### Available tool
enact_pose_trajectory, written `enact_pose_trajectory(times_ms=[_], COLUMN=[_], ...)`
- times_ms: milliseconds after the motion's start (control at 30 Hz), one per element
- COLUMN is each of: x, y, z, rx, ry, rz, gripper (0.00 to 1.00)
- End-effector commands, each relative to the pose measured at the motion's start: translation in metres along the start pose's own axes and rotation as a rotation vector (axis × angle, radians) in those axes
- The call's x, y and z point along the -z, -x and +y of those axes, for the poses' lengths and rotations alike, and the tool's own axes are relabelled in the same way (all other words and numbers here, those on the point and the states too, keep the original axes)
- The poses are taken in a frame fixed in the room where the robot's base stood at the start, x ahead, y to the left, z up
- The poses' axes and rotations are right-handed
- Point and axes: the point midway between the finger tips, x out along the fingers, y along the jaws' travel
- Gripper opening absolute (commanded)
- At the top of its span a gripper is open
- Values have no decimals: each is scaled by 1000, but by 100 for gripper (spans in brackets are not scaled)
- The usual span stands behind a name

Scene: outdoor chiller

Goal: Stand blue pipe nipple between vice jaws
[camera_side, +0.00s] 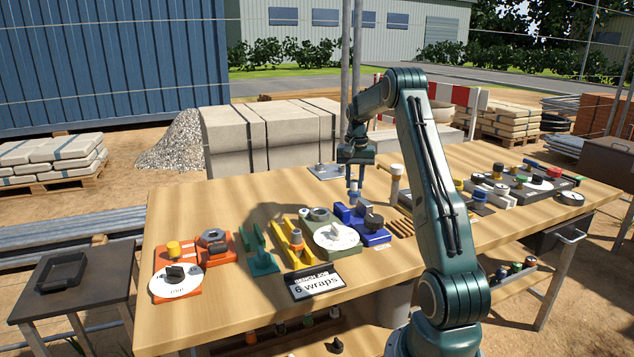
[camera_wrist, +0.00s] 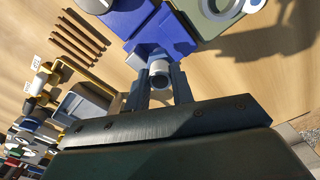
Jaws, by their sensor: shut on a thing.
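My gripper (camera_side: 354,188) points down at the back edge of the blue vice (camera_side: 372,236). Its fingers are shut on the pipe nipple, whose pale round open end (camera_wrist: 160,70) shows between the fingertips (camera_wrist: 160,86) in the wrist view. The nipple looks upright; its lower part is hard to make out in the side view. The blue vice also shows in the wrist view (camera_wrist: 172,36), just beyond the nipple. I cannot tell whether the nipple touches the vice or is between its jaws.
A green fixture with a white disc (camera_side: 337,237) stands left of the vice, with yellow (camera_side: 293,250) and teal (camera_side: 262,262) fixtures further left. Brown strips (camera_side: 402,228) lie right of it.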

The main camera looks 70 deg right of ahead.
Motion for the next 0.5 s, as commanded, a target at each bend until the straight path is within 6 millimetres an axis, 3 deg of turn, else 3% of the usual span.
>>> enact_pose_trajectory(times_ms=[500], x=[0], y=[-5], z=[0], rx=[0], ry=[0], rz=[-1], gripper=[0])
